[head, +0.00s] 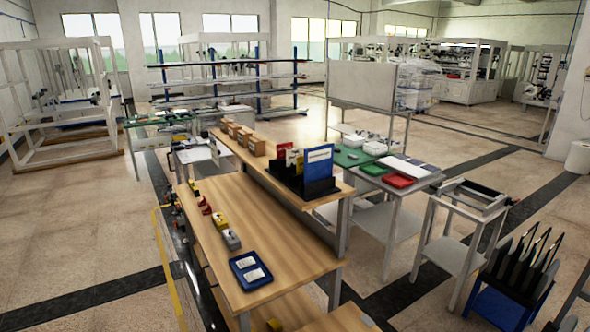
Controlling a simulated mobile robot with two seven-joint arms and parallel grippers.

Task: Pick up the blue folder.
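The blue folder (318,165) stands upright at the right end of a black file holder (300,187). It has a pale label near its top. The holder sits near the right end of the raised wooden shelf (268,176) of the workbench. Red, white and dark folders (284,160) stand to the left of the blue one in the same holder. Neither of my grippers shows in the head view.
A blue tray (250,272) with white items lies on the lower wooden benchtop (205,237), beside several small tools and boxes. Several brown boxes (240,137) line the shelf's far end. A table with a red box (398,180) stands behind. Open floor (80,220) lies left.

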